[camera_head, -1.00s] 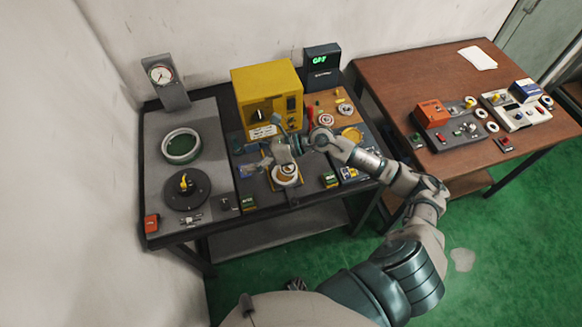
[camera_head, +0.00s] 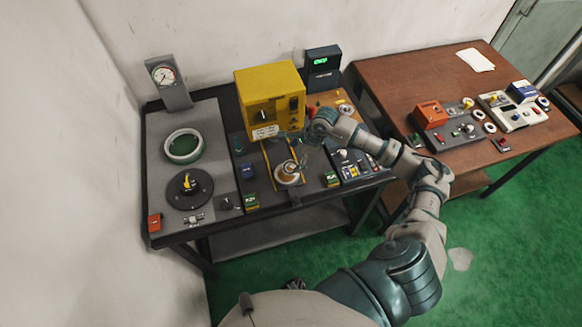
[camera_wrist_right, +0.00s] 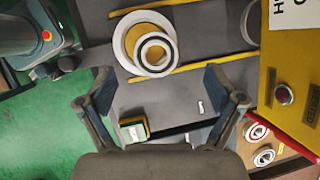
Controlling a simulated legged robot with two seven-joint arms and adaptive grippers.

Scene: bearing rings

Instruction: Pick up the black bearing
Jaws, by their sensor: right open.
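A black ring (camera_wrist_right: 155,53), seemingly the black bearing, lies with a pale inner face on a larger white ring or disc (camera_wrist_right: 124,40) in the right wrist view. The same stack (camera_head: 287,172) shows small in the head view, on the dark bench between two yellow strips. My right gripper (camera_wrist_right: 160,82) is open and empty; its spread fingers are apart from the ring, which is ahead of the gap between them. In the head view the right gripper (camera_head: 308,150) is near the stack, on its upper right, and its fingertips are hard to make out. My left gripper is not in view.
A yellow machine (camera_head: 270,98) stands behind the stack. A small green-and-yellow block (camera_wrist_right: 135,130) is near the left finger. White rings (camera_wrist_right: 257,132) lie on an orange board. A green-centred ring (camera_head: 183,146) and black disc (camera_head: 188,190) are at left.

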